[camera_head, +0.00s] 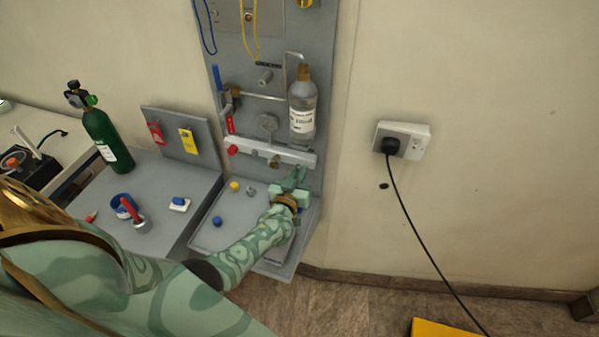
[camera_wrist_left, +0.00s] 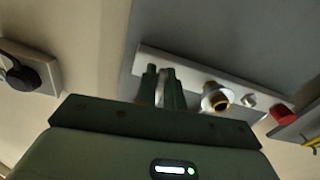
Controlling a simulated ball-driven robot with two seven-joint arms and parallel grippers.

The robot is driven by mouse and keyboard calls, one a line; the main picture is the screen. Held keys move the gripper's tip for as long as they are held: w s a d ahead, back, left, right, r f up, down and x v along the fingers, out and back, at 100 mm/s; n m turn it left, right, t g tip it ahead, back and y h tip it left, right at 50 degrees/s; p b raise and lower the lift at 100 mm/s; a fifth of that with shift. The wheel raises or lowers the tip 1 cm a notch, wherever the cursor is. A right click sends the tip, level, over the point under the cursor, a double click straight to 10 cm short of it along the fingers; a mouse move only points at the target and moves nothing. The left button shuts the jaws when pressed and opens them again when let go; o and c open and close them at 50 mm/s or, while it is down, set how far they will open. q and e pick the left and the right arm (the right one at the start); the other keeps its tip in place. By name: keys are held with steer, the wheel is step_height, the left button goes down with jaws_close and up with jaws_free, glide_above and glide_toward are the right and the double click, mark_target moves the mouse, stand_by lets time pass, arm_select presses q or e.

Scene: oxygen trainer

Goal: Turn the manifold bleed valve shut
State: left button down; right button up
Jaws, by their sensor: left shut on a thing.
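The manifold is a pale horizontal bar (camera_head: 268,148) on the grey wall panel, and its underside shows in the left wrist view (camera_wrist_left: 185,68). My left gripper (camera_head: 296,175) is up against the right end of this bar, reaching from below. In the left wrist view its two fingers (camera_wrist_left: 165,85) are close together, shut on a small part at the bar. I take this part to be the bleed valve; the fingers hide most of it, so its turn angle cannot be told. A brass-ended fitting (camera_wrist_left: 217,98) and a red knob (camera_wrist_left: 283,114) sit beside it, apart from the fingers.
A clear bottle (camera_head: 303,108) hangs just above the gripper. Below the bar is a grey tray (camera_head: 222,238) with small coloured caps. A green cylinder (camera_head: 106,140) stands on the left bench. A wall socket with a black plug (camera_head: 390,145) is to the right.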

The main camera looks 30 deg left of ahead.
arm_select(q)
steer(key=shift+s+f+m, duration=0.1)
steer(key=shift+f+m, duration=0.1)
steer(key=shift+m, duration=0.3)
steer(key=c, duration=1.5)
jaws_free()
steer(key=shift+r, duration=0.1)
steer(key=p+v, duration=0.2)
steer(key=v, duration=0.3)
steer(key=shift+s+d+r, duration=0.1)
steer(key=shift+s+r, duration=0.05)
steer(key=shift+s, duration=0.2)
steer(key=p, duration=0.1)
glide_toward(298, 174)
steer(key=v, duration=0.5)
steer(key=shift+s+d, duration=0.25)
steer(key=shift+s, duration=0.1)
